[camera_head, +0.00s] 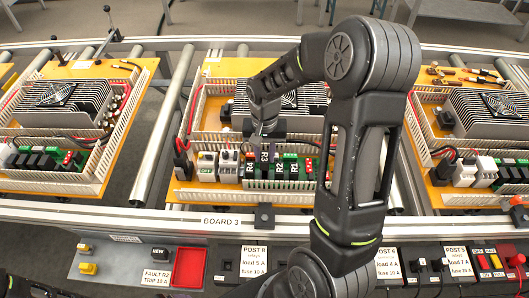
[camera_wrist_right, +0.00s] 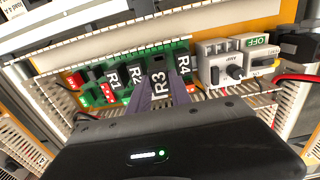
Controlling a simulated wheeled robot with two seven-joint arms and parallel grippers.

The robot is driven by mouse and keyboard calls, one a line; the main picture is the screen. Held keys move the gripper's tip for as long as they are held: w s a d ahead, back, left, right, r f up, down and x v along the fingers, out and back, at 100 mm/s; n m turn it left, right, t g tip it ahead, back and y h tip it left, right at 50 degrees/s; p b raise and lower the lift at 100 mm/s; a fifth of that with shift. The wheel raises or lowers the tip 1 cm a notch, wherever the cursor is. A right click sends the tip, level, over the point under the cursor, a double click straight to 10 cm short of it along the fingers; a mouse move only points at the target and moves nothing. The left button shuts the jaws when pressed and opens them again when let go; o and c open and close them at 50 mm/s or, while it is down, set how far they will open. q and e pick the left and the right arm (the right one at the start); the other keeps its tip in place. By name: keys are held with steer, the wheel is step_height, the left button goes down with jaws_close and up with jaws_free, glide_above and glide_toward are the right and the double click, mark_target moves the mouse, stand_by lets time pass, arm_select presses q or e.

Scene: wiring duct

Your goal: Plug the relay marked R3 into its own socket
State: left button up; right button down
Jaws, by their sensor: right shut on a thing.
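The relay marked R3 (camera_head: 264,157) is black with white lettering and stands in the row on the middle board, between the relays R4 (camera_head: 250,169) and R2 (camera_head: 279,169). My right gripper (camera_head: 265,148) reaches down over it from above. In the right wrist view, the purple-grey fingers of my right gripper (camera_wrist_right: 160,97) are shut on R3 (camera_wrist_right: 158,84), one on each side. R3 looks nearer to the camera than its neighbours R2 (camera_wrist_right: 135,72) and R4 (camera_wrist_right: 183,65). Its socket is hidden beneath it, and I cannot tell whether it is fully seated. My left gripper is not in view.
Relay R1 (camera_wrist_right: 113,77) stands beyond R2. White slotted duct walls (camera_head: 250,186) closely frame the row. A red tray (camera_head: 190,267) lies on the front panel. My right arm hides the board's right part.

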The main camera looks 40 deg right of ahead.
steer(key=shift+f+b, duration=1)
steer(key=shift+f, duration=0.6)
steer(key=shift+f+b, duration=1)
steer(key=shift+b, duration=0.05)
stand_by(1.6)
steer(key=c, duration=1.4)
jaws_free()
steer(key=shift+r, duration=0.1)
steer(key=shift+r+p, duration=1.85)
steer(key=shift+r, duration=0.6)
